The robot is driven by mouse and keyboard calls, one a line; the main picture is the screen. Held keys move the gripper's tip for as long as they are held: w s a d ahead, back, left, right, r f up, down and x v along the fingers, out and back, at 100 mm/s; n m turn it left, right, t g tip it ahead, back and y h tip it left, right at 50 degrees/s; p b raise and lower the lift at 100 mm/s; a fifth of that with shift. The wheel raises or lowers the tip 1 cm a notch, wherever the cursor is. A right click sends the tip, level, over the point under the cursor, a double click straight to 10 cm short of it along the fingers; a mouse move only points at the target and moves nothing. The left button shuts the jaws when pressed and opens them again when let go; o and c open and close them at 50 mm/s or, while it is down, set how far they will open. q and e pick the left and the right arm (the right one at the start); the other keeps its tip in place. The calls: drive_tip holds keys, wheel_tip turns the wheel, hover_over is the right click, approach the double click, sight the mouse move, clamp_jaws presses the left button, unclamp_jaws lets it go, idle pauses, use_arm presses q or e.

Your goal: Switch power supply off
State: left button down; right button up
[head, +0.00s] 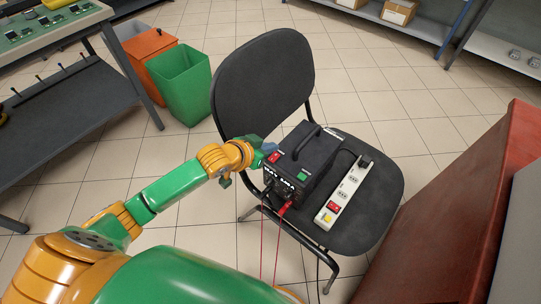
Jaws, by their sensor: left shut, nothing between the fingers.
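The power supply (316,158), a black box with a top handle, stands on the seat of a dark chair. Its front carries a red switch (274,157), a green switch or light (302,176) and white markings. Whether the red switch is on or off is too small to tell. My left gripper (266,148) is shut and empty, at the box's left front corner close to the red switch. I cannot tell whether it touches the box. My right gripper is out of view.
A white power strip (345,196) with a red switch and a plug lies right of the box. Red and black leads hang from the box's front. The chair back (262,85) rises behind my gripper. A red cabinet (465,210) stands at right, green and orange bins (180,85) at left.

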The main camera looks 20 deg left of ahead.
sight(274, 156)
use_arm(q)
drive_tip(key=shift+f+b, duration=0.3)
drive_tip(key=shift+f, duration=1.3)
drive_tip(key=shift+w+p, duration=0.15)
drive_tip(key=shift+p, duration=0.15)
drive_tip(key=shift+f, duration=0.2)
drive_tip(key=shift+w, duration=0.1)
drive_tip(key=shift+w+d+r, duration=0.3)
drive_tip(key=shift+w+r, duration=0.05)
drive_tip(key=shift+w, duration=0.3)
